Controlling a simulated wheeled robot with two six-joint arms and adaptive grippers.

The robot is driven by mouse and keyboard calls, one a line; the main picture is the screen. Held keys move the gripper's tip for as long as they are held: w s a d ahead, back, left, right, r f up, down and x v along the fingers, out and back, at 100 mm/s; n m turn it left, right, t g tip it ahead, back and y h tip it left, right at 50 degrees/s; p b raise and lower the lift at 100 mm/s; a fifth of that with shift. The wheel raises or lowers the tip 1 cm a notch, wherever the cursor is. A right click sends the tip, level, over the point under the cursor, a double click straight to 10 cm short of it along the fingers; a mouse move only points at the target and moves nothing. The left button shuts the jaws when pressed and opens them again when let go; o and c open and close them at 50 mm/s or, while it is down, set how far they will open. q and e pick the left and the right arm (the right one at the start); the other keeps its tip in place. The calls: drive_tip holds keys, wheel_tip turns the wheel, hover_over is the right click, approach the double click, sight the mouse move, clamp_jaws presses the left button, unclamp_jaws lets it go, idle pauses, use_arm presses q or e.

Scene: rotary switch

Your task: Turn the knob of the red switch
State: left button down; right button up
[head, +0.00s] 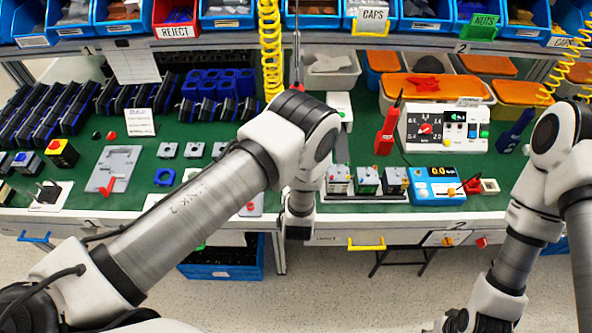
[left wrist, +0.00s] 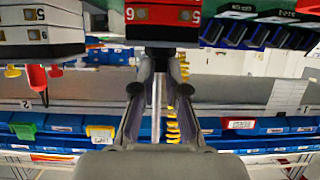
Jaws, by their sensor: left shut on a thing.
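In the head view my left arm's wrist hangs over the table's front edge and hides the gripper and the red switch. My right gripper (head: 456,320) is low at the bottom right, away from the table, and its jaws cannot be made out.
In the left wrist view a white box (left wrist: 40,35) and a green box (left wrist: 250,14) flank the red switch. In the head view small switch boxes (head: 366,180) and a blue meter (head: 436,185) stand right of my left wrist. Blue bins (head: 228,12) line the back shelf.

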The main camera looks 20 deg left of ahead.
use_arm(q)
drive_tip(key=shift+w+r, duration=0.1)
drive_tip(key=c, duration=1.2)
unclamp_jaws()
drive_tip(key=shift+w, duration=0.1)
